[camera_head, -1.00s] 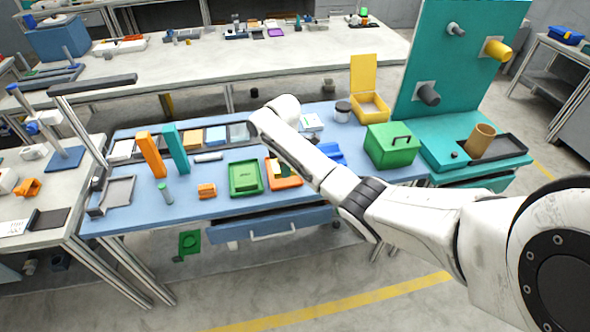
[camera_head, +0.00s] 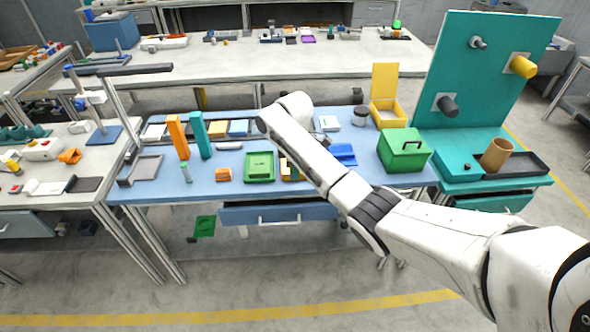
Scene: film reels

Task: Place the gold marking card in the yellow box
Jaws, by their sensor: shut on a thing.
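The yellow box (camera_head: 389,119) stands at the back right of the blue table, with its lid (camera_head: 384,81) raised upright and its inside open. My white arm reaches in from the right over the table. Its outer end bends down, and my gripper (camera_head: 290,171) shows only as a small part beside the forearm, low over the front middle of the table. A small gold-yellow piece (camera_head: 284,165), seemingly the gold marking card, is at the gripper, apart from the yellow box. The arm hides most of the fingers and the contact.
A green lidded box (camera_head: 404,150) stands in front of the yellow box; a dark jar (camera_head: 360,116) is beside it. A green tray (camera_head: 260,167) lies left of my gripper. Orange (camera_head: 178,137) and teal (camera_head: 201,135) uprights stand further left. A teal panel (camera_head: 482,70) rises at right.

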